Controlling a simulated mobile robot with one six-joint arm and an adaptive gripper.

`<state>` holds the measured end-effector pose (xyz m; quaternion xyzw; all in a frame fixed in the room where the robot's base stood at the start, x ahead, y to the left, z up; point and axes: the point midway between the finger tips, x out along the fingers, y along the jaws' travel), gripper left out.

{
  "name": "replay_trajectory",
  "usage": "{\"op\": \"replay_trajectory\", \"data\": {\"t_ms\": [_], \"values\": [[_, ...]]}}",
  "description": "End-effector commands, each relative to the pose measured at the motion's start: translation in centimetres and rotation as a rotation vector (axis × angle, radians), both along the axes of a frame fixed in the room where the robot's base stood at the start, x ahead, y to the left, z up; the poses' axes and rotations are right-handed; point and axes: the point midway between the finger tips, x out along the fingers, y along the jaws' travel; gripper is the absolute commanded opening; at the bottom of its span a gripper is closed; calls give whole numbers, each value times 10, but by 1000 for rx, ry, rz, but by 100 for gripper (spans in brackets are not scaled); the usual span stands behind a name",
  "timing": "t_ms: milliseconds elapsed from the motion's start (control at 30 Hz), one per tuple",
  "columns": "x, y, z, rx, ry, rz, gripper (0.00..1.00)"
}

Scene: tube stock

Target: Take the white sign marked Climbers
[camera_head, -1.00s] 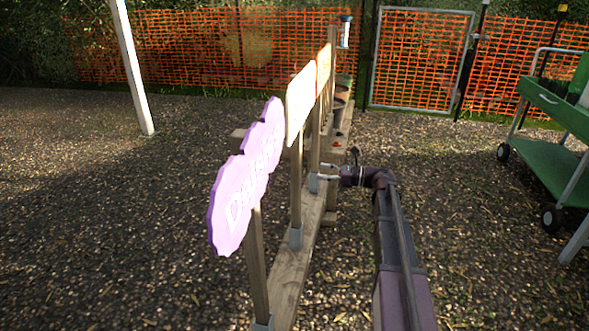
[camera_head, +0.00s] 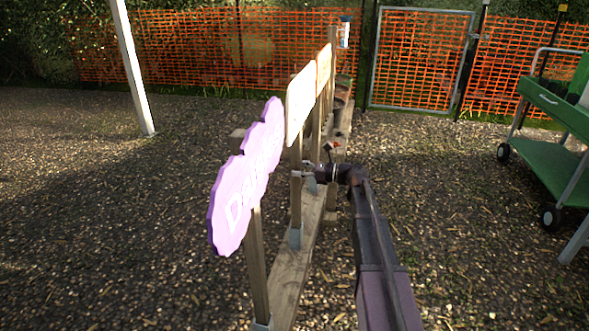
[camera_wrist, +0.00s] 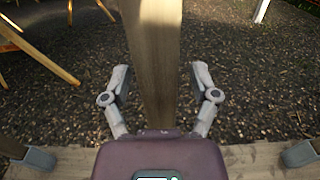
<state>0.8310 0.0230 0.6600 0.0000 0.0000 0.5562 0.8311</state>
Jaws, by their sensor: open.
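A pale cream-white sign (camera_head: 300,101) stands on a wooden post (camera_head: 296,203) in the middle of a row of signs in the head view. It is seen at a steep angle and I cannot read its lettering. My gripper (camera_head: 305,171) is at this post, below the sign board. In the wrist view the post (camera_wrist: 157,50) rises between the two spread fingers of my gripper (camera_wrist: 161,82). A gap shows between each finger and the post. The sign board is out of the wrist view.
The posts sit in grey sockets on a wooden beam (camera_head: 290,272). A green cart (camera_head: 550,150) stands right. Gravel is open on both sides.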

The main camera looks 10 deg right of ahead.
Motion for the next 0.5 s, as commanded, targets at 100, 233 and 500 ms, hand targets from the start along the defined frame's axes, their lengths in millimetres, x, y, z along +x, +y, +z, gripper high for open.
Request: {"op": "replay_trajectory", "data": {"t_ms": [100,233,500], "values": [[0,0,0,0,0,0,77],[0,0,0,0,0,-1,77],[0,0,0,0,0,-1,43]]}}
